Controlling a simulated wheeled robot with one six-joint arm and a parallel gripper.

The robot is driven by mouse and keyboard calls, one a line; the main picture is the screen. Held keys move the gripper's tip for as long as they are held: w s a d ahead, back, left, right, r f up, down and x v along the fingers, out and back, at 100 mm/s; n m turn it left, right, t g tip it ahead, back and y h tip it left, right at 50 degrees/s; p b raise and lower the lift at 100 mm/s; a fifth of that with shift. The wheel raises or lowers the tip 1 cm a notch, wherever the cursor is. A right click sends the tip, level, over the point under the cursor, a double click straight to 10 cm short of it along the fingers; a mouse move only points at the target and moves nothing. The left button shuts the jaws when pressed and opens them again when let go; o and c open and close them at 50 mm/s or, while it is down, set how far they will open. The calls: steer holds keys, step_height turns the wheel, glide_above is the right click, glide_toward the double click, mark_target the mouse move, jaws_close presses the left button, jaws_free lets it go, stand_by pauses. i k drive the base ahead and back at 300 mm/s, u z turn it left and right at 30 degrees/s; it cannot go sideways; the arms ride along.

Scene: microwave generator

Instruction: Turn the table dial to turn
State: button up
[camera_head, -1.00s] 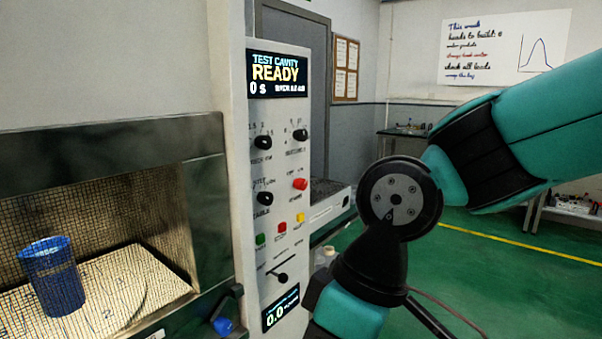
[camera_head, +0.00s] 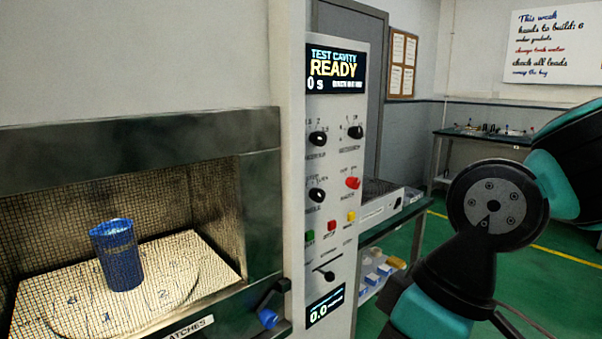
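The table dial (camera_head: 316,195) is a black knob on the white control panel (camera_head: 346,110), the lower left of the dials, with small markings around it. Its label is too small to read surely. Above it sit two more black knobs, and a red knob (camera_head: 352,183) is to its right. My arm is at the right, apart from the panel. My gripper is out of the picture.
A door handle with a blue end (camera_head: 268,317) sticks out below the panel's left. Green, red and yellow buttons (camera_head: 351,216) and a black slider (camera_head: 328,275) lie under the dials. The screen (camera_head: 335,70) reads READY. Green floor is open behind my arm.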

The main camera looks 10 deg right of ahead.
mark_target(318, 194)
steer(key=k, duration=1.1)
steer(key=z, duration=0.95)
steer(key=i, duration=0.85)
steer(key=u, duration=0.55)
steer(key=i, duration=0.75)
steer(key=u, duration=0.75)
